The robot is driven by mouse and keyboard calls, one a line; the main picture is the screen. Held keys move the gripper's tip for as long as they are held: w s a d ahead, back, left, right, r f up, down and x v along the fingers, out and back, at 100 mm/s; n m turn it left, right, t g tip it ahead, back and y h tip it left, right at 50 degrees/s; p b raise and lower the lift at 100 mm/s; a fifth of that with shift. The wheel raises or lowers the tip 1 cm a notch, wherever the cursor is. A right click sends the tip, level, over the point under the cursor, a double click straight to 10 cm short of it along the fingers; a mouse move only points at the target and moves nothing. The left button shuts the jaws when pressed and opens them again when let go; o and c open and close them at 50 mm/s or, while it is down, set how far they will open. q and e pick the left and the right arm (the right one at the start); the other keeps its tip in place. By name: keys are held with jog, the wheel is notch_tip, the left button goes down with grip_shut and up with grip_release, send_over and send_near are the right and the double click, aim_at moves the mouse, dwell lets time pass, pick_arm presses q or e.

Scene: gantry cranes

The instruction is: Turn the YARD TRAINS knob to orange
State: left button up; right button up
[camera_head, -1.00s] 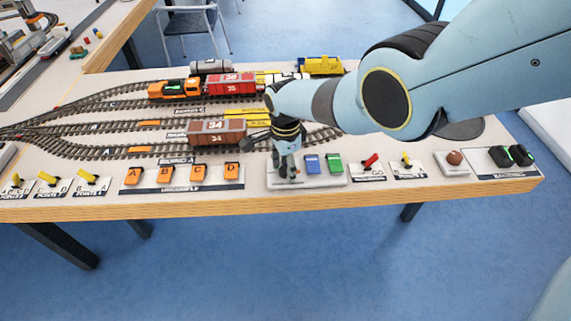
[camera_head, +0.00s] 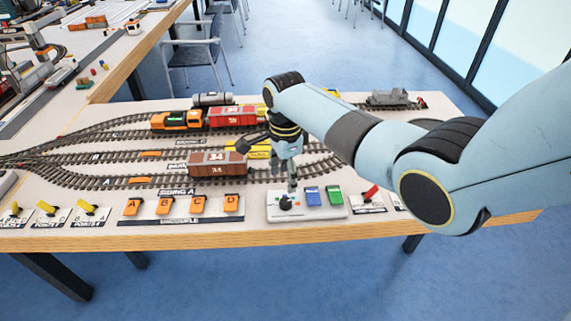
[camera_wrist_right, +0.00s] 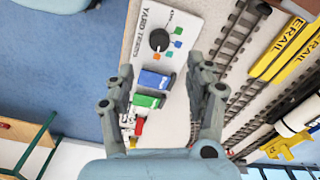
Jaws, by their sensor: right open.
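The YARD TRAINS panel (camera_head: 318,211) is a pale plate at the table's front edge. It carries a black round knob (camera_head: 286,202) at its left end. In the right wrist view the knob (camera_wrist_right: 159,40) stands clear, with small blue, orange and teal marks beside it. My right gripper (camera_head: 292,187) is open and empty, just behind and above the knob. Its spread fingers (camera_wrist_right: 160,68) show in the wrist view, apart from the knob. My left gripper is not in view.
A blue switch (camera_head: 312,196) and a green switch (camera_head: 333,195) stand right of the knob. A red lever (camera_head: 371,192) is farther right. Orange switches (camera_head: 182,205) line the left. A brown wagon (camera_head: 217,163) and tracks lie behind.

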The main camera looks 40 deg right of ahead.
jog(key=shift+r, duration=1.6)
